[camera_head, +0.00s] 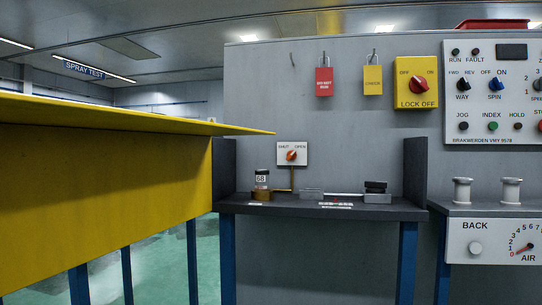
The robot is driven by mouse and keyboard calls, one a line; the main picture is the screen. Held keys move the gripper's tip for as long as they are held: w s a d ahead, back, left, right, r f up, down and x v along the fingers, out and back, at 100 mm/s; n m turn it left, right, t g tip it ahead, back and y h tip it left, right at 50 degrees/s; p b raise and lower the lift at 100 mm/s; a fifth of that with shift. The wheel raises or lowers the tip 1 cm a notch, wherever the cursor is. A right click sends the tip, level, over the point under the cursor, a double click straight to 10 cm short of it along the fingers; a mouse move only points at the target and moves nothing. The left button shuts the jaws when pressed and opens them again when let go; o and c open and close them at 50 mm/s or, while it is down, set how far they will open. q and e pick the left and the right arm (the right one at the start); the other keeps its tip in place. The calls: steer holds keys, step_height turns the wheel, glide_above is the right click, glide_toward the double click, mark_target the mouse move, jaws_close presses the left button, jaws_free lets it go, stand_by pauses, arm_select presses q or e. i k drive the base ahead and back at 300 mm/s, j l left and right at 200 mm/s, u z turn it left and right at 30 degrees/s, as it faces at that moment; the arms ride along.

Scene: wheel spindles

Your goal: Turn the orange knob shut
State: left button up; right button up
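The orange knob (291,156) sits on a small white plate (283,162) on the grey wall panel, above a dark shelf. The plate reads SHUT on the left and OPEN on the right. The knob is small in view; its pointer seems to tilt toward the OPEN side, but I cannot be sure. A thin brown pipe (292,179) runs down from the plate. Neither of my grippers is in view, and nothing touches the knob.
A yellow slab (100,165) fills the left foreground, its tip reaching close to the knob plate. The dark shelf (320,211) has side walls and holds a jar (262,180) and small blocks. At right are a lock-off switch (416,84), a control panel (492,105) and an air box (495,241).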

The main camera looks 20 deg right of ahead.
mark_target(291, 155)
steer(key=i+l+u, duration=0.1)
steer(key=l+u, duration=0.3)
steer(key=l, duration=0.3)
steer(key=l+u, duration=0.35)
steer(key=l, duration=0.3)
